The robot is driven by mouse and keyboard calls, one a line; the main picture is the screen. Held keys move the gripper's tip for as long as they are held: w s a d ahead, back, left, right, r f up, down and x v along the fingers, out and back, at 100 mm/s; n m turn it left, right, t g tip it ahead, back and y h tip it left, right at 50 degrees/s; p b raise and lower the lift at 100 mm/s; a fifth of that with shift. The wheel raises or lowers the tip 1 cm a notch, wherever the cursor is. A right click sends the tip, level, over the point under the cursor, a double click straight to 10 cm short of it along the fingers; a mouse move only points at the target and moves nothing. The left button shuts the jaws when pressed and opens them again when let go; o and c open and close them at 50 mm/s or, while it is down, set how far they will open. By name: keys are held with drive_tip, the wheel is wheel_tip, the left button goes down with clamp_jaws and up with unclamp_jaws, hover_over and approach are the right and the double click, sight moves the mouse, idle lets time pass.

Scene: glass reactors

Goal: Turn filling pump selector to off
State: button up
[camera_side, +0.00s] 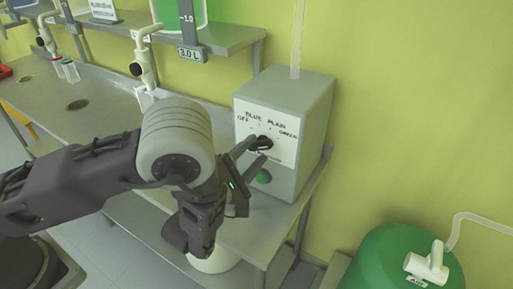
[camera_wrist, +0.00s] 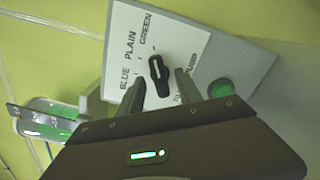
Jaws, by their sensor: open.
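The filling pump selector is a black knob (camera_side: 265,142) on the white panel of a grey box (camera_side: 309,110). Labels OFF, BLUE, PLAIN and GREEN arc around it in the side view. In the wrist view the knob (camera_wrist: 159,70) lies roughly crosswise on the panel, and its pale-marked end faces the GREEN side. I cannot tell its exact setting. My gripper (camera_side: 255,154) is open in front of the panel. In the wrist view my gripper's fingers (camera_wrist: 160,84) are on either side of the knob's lower end, with gaps visible. OFF is hidden there.
A green button (camera_side: 263,176) sits low on the box; it also shows in the wrist view (camera_wrist: 221,88). A shelf (camera_side: 220,38) with a green vessel (camera_side: 180,12) is at the upper left. A green drum (camera_side: 385,262) stands at lower right. The metal bench (camera_side: 105,105) extends left.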

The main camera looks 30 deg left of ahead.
drive_tip(key=shift+w, duration=1.05)
drive_tip(key=shift+c, duration=0.2)
clamp_jaws()
